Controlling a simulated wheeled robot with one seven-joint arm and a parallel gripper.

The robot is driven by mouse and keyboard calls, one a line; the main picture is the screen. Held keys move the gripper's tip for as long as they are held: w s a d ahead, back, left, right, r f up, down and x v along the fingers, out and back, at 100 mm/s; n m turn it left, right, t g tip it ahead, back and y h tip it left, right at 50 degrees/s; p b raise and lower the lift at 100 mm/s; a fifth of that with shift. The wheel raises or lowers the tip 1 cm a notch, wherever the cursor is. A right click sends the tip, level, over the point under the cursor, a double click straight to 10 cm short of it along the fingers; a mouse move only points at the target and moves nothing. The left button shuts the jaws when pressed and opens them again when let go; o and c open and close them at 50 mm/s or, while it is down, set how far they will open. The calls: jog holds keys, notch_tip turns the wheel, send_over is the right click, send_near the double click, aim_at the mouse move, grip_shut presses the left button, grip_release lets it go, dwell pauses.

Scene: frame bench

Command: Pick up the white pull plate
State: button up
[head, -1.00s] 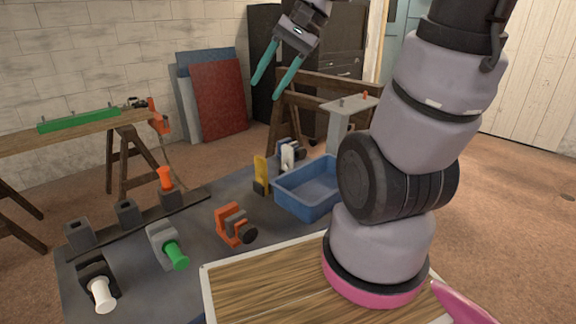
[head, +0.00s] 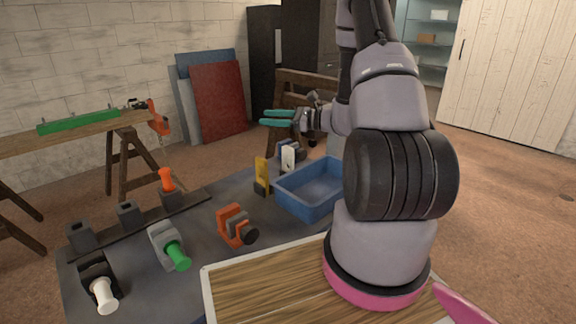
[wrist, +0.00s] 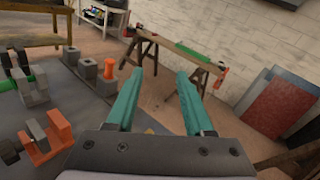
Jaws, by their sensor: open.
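The white pull plate (head: 288,158) is a small upright plate with a dark spot, standing behind the blue bin, to the right of a yellow plate (head: 262,171). Its lower end is partly hidden. My gripper (head: 264,118) is open and empty, its teal fingers pointing left, in the picture just above and left of the white plate. How far apart they are in depth I cannot tell. In the wrist view my gripper (wrist: 160,78) shows a clear gap between its fingers, and the white plate is not seen.
An orange clamp (head: 236,226), a green-handled block (head: 170,248) and a white-handled block (head: 100,286) sit on the grey mat (head: 205,258). A wooden sawhorse (head: 301,80) stands behind.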

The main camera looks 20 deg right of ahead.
jog(key=w+d+f+m+t+h, duration=0.2)
jog(key=d+f+m+t+h, duration=0.15)
jog(key=d+f+m, duration=0.35)
jog(key=m+t+h, duration=0.2)
jog(key=t+h, duration=0.1)
jog(key=h, duration=0.1)
send_near(292, 149)
jog(key=x, duration=0.5)
jog(key=shift+w+d+f, duration=0.2)
jog(key=shift+w, duration=0.05)
jog(key=x, duration=1)
jog(key=shift+a, duration=0.15)
grip_shut()
